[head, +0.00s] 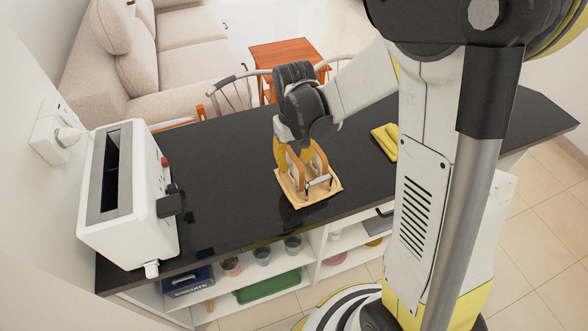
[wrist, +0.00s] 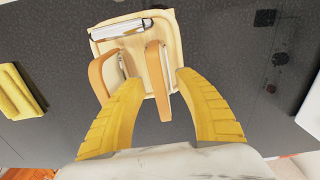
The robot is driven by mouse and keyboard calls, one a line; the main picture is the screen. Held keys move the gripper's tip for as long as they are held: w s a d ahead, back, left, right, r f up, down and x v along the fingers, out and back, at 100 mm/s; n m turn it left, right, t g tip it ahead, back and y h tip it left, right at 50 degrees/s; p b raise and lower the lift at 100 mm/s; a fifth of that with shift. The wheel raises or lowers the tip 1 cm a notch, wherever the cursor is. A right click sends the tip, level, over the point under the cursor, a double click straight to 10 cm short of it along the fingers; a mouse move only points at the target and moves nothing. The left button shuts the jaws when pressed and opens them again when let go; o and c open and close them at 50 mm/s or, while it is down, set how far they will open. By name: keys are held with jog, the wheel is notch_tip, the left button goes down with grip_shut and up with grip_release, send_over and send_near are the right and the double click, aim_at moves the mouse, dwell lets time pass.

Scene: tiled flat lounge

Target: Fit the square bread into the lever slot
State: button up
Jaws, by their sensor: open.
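Two bread slices with brown crusts stand on edge on a pale wooden board (head: 297,200). In the wrist view they are a left slice (wrist: 103,77) and a right slice (wrist: 157,82). I cannot tell which is the square bread. My gripper (wrist: 157,82) has its yellow fingers open, one on each side of the right slice; the left finger overlaps the left slice's near end. In the head view my gripper (head: 292,150) is down at the slices and partly hides them. The white toaster (head: 150,225) stands at the left with a long dark slot (head: 110,170) and a black lever (head: 170,204) on its side.
A silver bar (wrist: 122,28) lies across the board's edge. A yellow folded item (head: 385,142) lies right of the board on the black counter (head: 215,145). A wall socket with plug (head: 62,135) is behind the toaster. The counter between toaster and board is clear.

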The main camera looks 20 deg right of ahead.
grip_shut()
jog(key=shift+r, duration=0.1)
